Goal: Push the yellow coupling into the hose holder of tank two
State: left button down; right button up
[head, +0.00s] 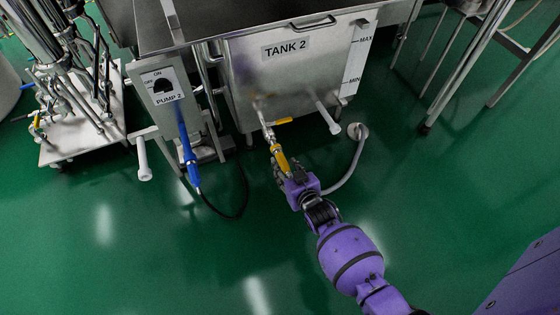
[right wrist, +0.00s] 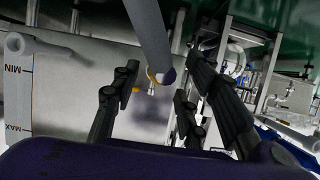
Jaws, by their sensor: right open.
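The yellow coupling (head: 281,160) is at the end of a grey hose (head: 356,172), lined up with the outlet of the tank two valve (head: 268,132). My right gripper (head: 280,171) is open at the coupling. In the right wrist view, the grey hose (right wrist: 150,35) runs down between the two open fingers (right wrist: 150,105), with a yellow edge (right wrist: 152,76) at its far end. I cannot tell whether the fingers touch the coupling. The hose holder (head: 327,116) is a white tube sticking out of tank two, right of the valve; it looks empty. My left gripper is not in view.
Tank two (head: 290,75) stands behind the valve, with a yellow valve handle (head: 282,121). Green floor is clear in front.

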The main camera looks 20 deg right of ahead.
jog(key=shift+w+f, duration=0.2)
jog(key=shift+w, duration=0.35)
dwell(1.0)
grip_shut()
dwell(0.4)
jog(key=shift+a, duration=0.1)
jog(key=s+p, duration=0.3)
jog(key=s, duration=0.3)
dwell(0.9)
